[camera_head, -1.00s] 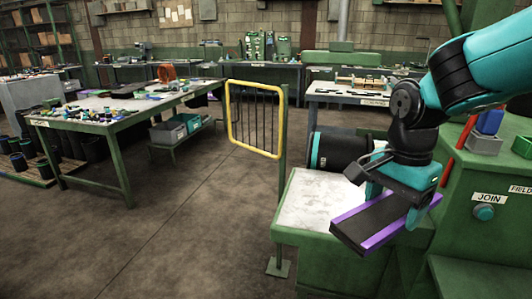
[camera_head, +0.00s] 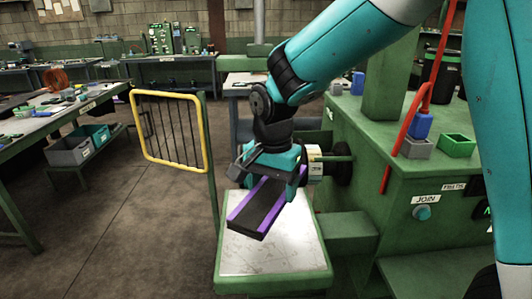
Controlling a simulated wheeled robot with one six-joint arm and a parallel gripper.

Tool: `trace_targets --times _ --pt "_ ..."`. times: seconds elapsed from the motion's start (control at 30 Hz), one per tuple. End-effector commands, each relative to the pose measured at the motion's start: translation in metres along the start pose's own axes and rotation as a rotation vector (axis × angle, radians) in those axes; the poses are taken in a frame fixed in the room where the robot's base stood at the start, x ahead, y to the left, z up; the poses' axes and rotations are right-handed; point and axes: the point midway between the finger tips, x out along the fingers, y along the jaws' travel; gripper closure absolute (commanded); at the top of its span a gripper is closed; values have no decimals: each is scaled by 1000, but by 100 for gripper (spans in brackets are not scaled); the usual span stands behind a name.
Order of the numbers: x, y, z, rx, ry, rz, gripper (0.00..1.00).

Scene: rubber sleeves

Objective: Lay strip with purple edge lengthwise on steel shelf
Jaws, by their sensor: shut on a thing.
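A black strip with purple edges (camera_head: 258,218) is in my gripper (camera_head: 276,182), which is shut on it from above near its far end. The strip's near end points toward the lower left and shows a dark end face. The steel shelf (camera_head: 285,255) is a pale, scuffed plate in a green frame, at the front of the green machine. In the picture the strip overlaps the shelf's far left part. It seems to be held above the plate; the exact gap cannot be told. My gripper hides the strip's far end.
A yellow-framed gate (camera_head: 170,130) stands left of the shelf. The green machine (camera_head: 420,180) with a JOIN button (camera_head: 422,212) and a red lever (camera_head: 405,130) is on the right. A worktable (camera_head: 50,115) is at the left. The front of the shelf is bare.

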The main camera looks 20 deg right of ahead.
Motion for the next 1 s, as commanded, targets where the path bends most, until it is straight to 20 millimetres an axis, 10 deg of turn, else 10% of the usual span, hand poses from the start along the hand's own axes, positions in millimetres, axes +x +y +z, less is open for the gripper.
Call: trace_targets --times 0.23,1.0 --pt "-24 -19 -21 -252 -5 7 51" --pt "17 -22 -36 -514 0 0 51"
